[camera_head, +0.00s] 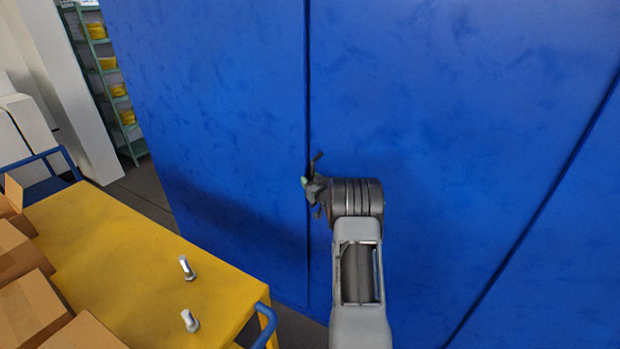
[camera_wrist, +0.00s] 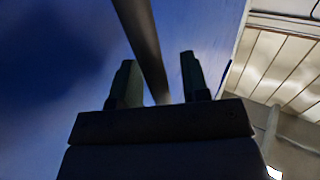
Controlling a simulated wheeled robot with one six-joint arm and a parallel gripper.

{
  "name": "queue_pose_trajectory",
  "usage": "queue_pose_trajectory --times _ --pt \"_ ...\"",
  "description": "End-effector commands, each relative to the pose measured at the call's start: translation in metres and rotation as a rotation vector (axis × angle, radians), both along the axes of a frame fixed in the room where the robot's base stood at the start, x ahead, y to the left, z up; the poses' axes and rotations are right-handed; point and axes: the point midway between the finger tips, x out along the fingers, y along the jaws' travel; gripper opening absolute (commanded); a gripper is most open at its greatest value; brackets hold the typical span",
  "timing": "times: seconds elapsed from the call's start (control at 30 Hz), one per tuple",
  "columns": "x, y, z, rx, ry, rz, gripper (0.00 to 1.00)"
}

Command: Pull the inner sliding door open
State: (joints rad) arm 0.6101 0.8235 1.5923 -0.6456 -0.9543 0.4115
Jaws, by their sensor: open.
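Tall blue door panels fill most of the head view: a left panel (camera_head: 215,110), a middle panel (camera_head: 450,120) and part of a right one (camera_head: 580,240). A dark vertical seam parts the left and middle panels. I cannot tell which is the inner sliding door. My gripper (camera_head: 312,185) is at this seam, close to the blue surface. In the wrist view its open fingers (camera_wrist: 157,62) stand on either side of a dark bar (camera_wrist: 143,35), apart from it as far as I can see. Whether the bar is a handle or a panel edge is unclear.
A yellow cart (camera_head: 115,255) with a blue handle (camera_head: 265,325) stands at the lower left. It carries two bolts (camera_head: 187,268) and several cardboard boxes (camera_head: 25,310). A green shelf (camera_head: 105,80) with yellow items stands behind. A strip of floor shows between cart and doors.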

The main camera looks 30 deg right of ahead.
Motion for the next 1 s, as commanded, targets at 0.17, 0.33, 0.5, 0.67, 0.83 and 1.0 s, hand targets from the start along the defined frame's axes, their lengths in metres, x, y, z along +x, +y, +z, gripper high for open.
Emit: queue_pose_trajectory --times 0.17,0.33,0.5,0.67,0.83,1.0 --pt "0.0061 -0.0005 0.0001 0.000 0.000 0.000 0.42" --pt "0.0066 -0.0004 -0.0003 0.000 0.000 0.000 0.42" --pt "0.0065 -0.0004 -0.0002 0.000 0.000 0.000 0.35" --pt "0.0064 -0.0004 -0.0001 -0.001 0.000 0.000 0.20" --pt "0.0064 -0.0004 0.0000 -0.001 0.000 0.000 0.04" --pt "0.0064 -0.0004 0.0000 -0.001 0.000 0.000 0.00"
